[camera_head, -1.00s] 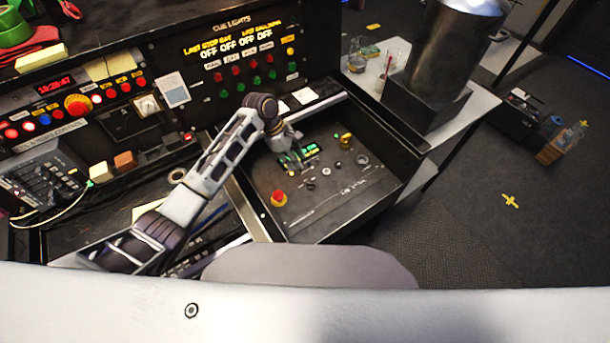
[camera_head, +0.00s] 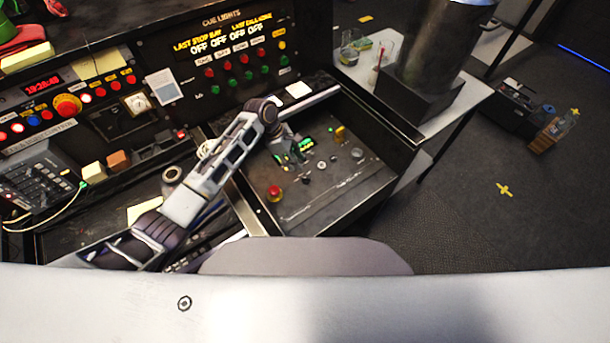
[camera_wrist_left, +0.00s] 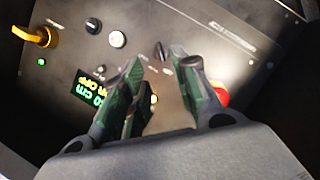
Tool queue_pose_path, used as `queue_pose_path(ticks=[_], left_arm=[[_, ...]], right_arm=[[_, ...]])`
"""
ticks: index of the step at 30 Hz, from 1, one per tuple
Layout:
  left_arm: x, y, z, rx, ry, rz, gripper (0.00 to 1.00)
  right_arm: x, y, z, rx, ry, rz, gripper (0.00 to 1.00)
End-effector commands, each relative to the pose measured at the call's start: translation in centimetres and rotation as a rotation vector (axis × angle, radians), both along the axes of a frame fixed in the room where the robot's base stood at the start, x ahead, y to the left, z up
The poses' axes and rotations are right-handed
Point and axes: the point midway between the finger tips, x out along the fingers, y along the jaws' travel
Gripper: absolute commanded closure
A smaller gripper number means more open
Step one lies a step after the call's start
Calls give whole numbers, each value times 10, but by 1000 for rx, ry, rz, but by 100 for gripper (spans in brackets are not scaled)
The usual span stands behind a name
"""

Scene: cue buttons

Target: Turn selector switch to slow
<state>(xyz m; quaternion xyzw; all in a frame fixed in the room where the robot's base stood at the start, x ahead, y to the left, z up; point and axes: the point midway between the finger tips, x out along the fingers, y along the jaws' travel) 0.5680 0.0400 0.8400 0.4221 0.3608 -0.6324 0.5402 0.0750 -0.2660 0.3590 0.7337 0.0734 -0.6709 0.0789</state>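A dark sloping control panel (camera_head: 330,200) sits in the middle of the head view. A small black knob (camera_wrist_left: 160,50), which looks like the selector switch, stands on it with small labels beneath; the words are too blurred to read. The knob also shows in the head view (camera_head: 306,179). My left gripper (camera_head: 290,150) is over the panel beside the green display. In the left wrist view its two green-padded fingers (camera_wrist_left: 156,72) are apart with nothing between them, and the knob shows just beyond the tips, apparently untouched. My right gripper is not in view.
Near the knob are a red button (camera_wrist_left: 221,93), a white button (camera_wrist_left: 118,39), a green-lit display (camera_wrist_left: 90,90) and a yellow handle (camera_wrist_left: 38,37). A cue-light panel (camera_head: 235,50) rises behind. A metal cylinder (camera_head: 440,45) stands at the right.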

Motion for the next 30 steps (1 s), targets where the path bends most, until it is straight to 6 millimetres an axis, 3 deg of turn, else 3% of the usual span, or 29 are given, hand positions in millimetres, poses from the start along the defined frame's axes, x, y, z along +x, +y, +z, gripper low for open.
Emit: queue_pose_path(ticks=[18, 30], left_arm=[[-5, -30, -73, 1, 0, 0, 71], [-6, -37, -91, 1, -1, -1, 71]], right_arm=[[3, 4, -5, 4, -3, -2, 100], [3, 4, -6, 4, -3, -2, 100]])
